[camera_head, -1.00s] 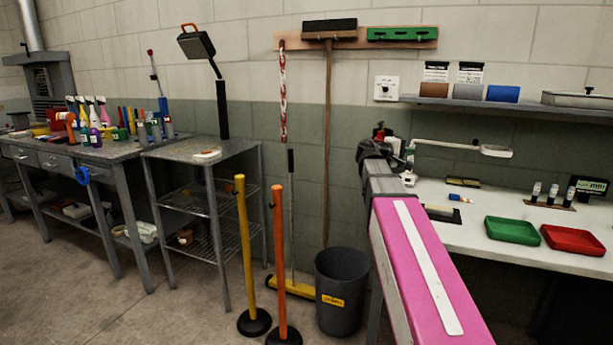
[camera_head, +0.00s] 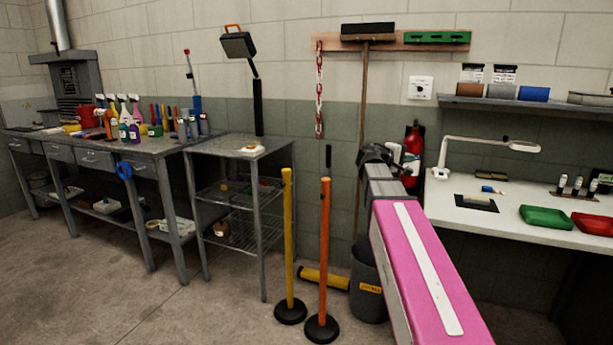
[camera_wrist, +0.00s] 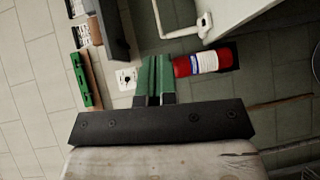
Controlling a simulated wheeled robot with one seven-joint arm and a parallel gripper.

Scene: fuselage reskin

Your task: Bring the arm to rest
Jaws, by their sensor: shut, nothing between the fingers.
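My pink arm (camera_head: 425,265) reaches forward from the lower right of the head view, with a pale strip along its top. At its far end is my dark wrist and gripper (camera_head: 375,154), small in the head view. In the wrist view, my gripper (camera_wrist: 155,78) shows two green fingers side by side, shut and empty. The wrist camera's picture of the room is turned on its side. Nothing is seen touching the fingers.
A red fire extinguisher (camera_head: 412,148) stands behind the wrist, also in the wrist view (camera_wrist: 202,62). A white bench (camera_head: 465,222) with a lamp and trays is at right. Yellow (camera_head: 288,240) and orange (camera_head: 324,255) posts and a grey bin (camera_head: 368,290) stand left of the arm.

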